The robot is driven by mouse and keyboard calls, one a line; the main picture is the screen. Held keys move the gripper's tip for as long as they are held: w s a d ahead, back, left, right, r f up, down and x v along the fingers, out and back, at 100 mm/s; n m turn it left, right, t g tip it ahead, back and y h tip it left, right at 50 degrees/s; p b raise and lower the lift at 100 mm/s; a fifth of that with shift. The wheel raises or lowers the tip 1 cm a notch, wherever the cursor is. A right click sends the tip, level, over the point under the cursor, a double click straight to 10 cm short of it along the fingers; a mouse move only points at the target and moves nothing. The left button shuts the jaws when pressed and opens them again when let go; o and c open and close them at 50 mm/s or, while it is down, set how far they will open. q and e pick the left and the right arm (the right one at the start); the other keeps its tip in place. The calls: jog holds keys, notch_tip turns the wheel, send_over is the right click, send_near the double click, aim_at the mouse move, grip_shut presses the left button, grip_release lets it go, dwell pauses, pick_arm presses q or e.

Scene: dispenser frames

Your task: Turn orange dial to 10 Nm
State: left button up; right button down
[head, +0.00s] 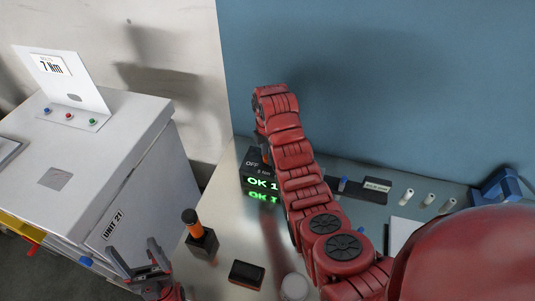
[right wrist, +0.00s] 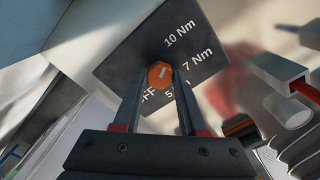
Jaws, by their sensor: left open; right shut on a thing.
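The orange dial (right wrist: 160,75) sits on a dark panel (right wrist: 130,53) marked OFF, 5, 7 and 10 Nm. My right gripper (right wrist: 162,80) is shut on the dial, one finger on each side. A short white mark on the dial slants to the upper right; I cannot tell exactly which label it meets. In the head view the dark box (head: 250,168) shows OFF and a green display (head: 261,183) reading "OK 1", the rest hidden behind my right arm. My left gripper (head: 143,256) is open and empty at the lower left.
An orange-handled tool (head: 191,219) stands in a black holder on the metal table (head: 225,215). A black tray (head: 246,274) lies in front. White cylinders (head: 428,200) and a blue object (head: 503,186) are at right. A sign (head: 52,66) on the white cabinet reads 7 Nm.

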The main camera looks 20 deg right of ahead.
dwell(0.4)
jog(key=shift+c, duration=2.3)
grip_release()
notch_tip(320, 180, up, 7)
jog(key=p, duration=0.6)
jog(key=shift+r, duration=0.1)
notch_tip(320, 180, up, 10)
jog(key=b, duration=0.1)
jog(key=shift+b, duration=0.35)
jog(key=shift+r, duration=0.15)
